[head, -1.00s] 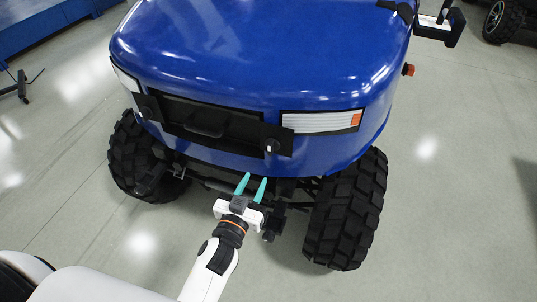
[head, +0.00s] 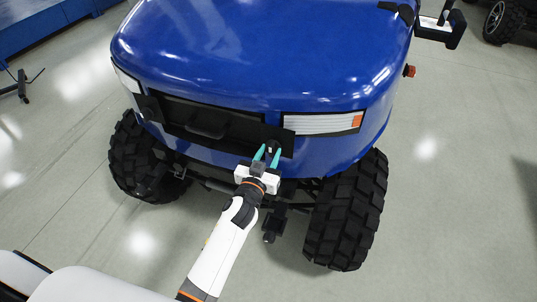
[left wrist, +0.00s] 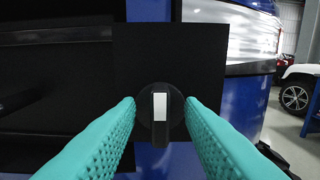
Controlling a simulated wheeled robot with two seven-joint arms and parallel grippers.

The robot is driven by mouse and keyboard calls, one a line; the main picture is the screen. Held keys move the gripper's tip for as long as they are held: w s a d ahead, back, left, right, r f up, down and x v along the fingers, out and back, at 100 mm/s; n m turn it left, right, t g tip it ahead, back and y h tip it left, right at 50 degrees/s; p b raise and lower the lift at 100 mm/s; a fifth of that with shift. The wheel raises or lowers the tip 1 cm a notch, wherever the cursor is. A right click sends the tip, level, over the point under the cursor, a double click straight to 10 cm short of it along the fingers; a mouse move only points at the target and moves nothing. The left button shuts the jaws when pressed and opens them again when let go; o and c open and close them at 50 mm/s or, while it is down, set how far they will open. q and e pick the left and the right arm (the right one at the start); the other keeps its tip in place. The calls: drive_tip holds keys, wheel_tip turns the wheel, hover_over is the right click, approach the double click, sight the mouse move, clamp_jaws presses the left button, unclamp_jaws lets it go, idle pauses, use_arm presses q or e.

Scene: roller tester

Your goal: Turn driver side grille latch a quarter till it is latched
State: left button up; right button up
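The driver side grille latch (left wrist: 160,124) is a round black knob with a raised bar on a black plate (left wrist: 205,62). The bar's white mark stands upright in the left wrist view. In the head view the latch sits at the right end of the black grille panel (head: 212,122), mostly behind the fingertips. My left gripper (head: 267,154) is open, with one teal finger on each side of the knob in the left wrist view (left wrist: 160,108). I cannot tell whether the fingers touch it. My right gripper is not in view.
The blue vehicle's hood (head: 255,50) rises above the grille. A headlight (head: 322,123) is right of the latch. A large front tire (head: 345,212) stands to the right of my left arm, another (head: 140,160) to the left. The floor in front is open.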

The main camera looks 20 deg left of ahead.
use_arm(q)
clamp_jaws()
drive_tip(key=m, duration=0.4)
drive_tip(key=shift+d, duration=0.1)
drive_tip(key=m, duration=0.4)
drive_tip(key=shift+f, duration=0.1)
drive_tip(key=m, duration=0.5)
drive_tip(key=shift+d+f+m+b, duration=0.1)
drive_tip(key=shift+m+b, duration=0.3)
drive_tip(key=shift+m, duration=2)
drive_tip(key=shift+f, duration=0.1)
